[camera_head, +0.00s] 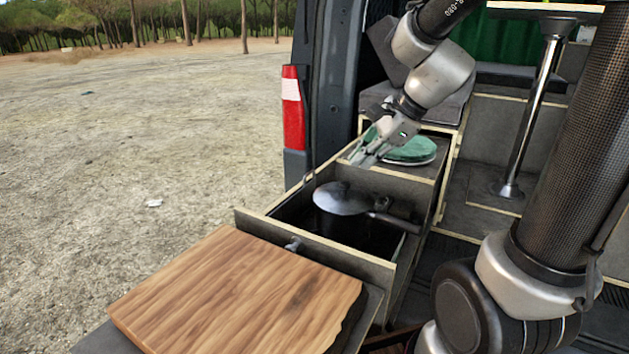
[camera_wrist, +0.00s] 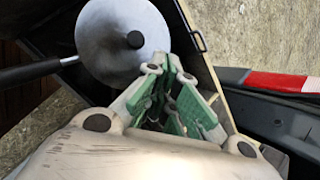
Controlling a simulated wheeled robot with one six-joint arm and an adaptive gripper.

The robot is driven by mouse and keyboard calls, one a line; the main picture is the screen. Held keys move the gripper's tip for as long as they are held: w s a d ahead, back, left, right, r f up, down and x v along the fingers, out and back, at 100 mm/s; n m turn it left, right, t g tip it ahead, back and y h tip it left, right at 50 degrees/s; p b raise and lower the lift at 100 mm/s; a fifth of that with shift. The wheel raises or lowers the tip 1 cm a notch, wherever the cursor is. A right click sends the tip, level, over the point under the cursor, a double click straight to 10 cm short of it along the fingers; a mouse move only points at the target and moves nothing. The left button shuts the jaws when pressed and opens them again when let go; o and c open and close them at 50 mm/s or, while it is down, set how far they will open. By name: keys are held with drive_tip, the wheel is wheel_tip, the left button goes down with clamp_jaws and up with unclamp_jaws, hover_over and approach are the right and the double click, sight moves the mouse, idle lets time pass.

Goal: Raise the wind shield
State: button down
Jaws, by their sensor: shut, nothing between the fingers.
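No raised wind shield shows. A thin panel edge (camera_wrist: 210,65) with a small dark handle (camera_wrist: 196,38) runs along the drawer's outer side in the wrist view; I cannot tell for sure whether it is the wind shield. The handle also shows in the head view (camera_head: 309,182), at the left wall of the drawer. My gripper (camera_head: 362,157) is above the back of the drawer, beside the green plate (camera_head: 414,149). It points down to the left, apart from the handle. In the wrist view its green-padded fingers (camera_wrist: 172,62) meet at the tips, with nothing between them.
A pot with a shiny lid (camera_head: 341,198) and a dark side handle sits in the open drawer (camera_head: 385,272). A wooden board (camera_head: 240,295) lies in front. The van's rear pillar with a red light (camera_head: 293,108) stands at the left. A table leg (camera_head: 530,110) stands at the right.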

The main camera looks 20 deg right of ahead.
drive_tip(key=w+a+f+m, duration=0.2)
drive_tip(key=w+f+m, duration=0.1)
drive_tip(key=w, duration=0.1)
drive_tip(key=w+a+f+m, duration=0.2)
drive_tip(key=w+f, duration=0.2)
drive_tip(key=w+a+f+m, duration=0.2)
drive_tip(key=w+f+m, duration=0.1)
drive_tip(key=w+f, duration=0.1)
drive_tip(key=shift+w+a+f+m+t+y, duration=0.15)
drive_tip(key=shift+w+a+m+t+y, duration=0.15)
drive_tip(key=shift+t+y, duration=0.1)
wheel_tip(320, 180, up, 13)
drive_tip(key=shift+w, duration=0.1)
